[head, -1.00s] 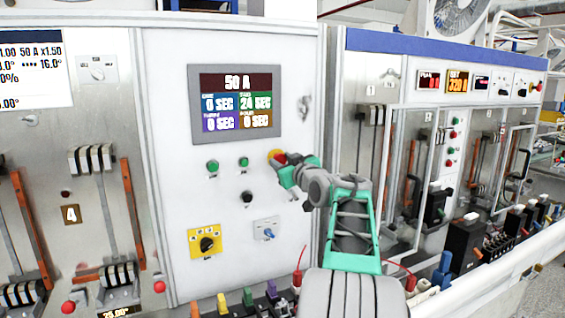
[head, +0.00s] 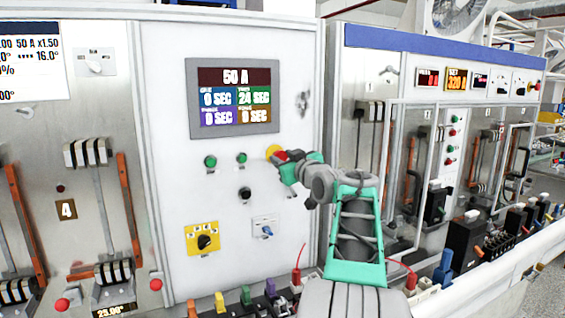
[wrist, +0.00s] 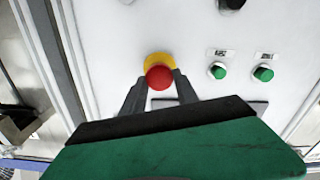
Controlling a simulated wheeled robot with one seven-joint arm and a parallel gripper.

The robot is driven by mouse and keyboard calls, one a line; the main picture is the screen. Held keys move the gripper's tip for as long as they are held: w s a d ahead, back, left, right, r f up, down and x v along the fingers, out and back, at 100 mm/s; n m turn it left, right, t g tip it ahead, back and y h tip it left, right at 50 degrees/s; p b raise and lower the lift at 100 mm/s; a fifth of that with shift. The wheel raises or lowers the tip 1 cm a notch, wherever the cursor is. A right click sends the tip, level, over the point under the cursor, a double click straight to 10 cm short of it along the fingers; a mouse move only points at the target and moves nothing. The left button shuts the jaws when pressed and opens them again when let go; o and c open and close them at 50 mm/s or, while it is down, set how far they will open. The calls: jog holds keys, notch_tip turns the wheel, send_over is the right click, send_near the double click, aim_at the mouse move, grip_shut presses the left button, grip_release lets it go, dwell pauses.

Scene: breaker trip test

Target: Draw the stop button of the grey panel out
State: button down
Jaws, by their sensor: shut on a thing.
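The stop button is a red mushroom head on a yellow base, on the light grey panel (head: 165,150). In the head view its yellow base (head: 272,151) shows at the left of my gripper (head: 287,160), which partly hides the red head. In the wrist view the red stop button (wrist: 159,77) sits between the two dark fingertips of my gripper (wrist: 158,84). The fingers are shut on the red head from both sides. How far the button stands out from the panel cannot be told.
A display (head: 235,98) is above. Coloured terminals (head: 220,301) line the ledge below. Glass-fronted cabinets (head: 440,130) stand at the right.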

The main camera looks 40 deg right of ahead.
jog(key=c, duration=0.9)
grip_release()
jog(key=shift+s, duration=0.1)
jog(key=shift+s, duration=0.1)
jog(key=shift+s+a+f+b, duration=0.1)
jog(key=shift+s+b, duration=0.2)
jog(key=shift+s, duration=0.05)
jog(key=b+v, duration=0.2)
jog(key=v, duration=0.5)
jog(key=shift+a, duration=0.1)
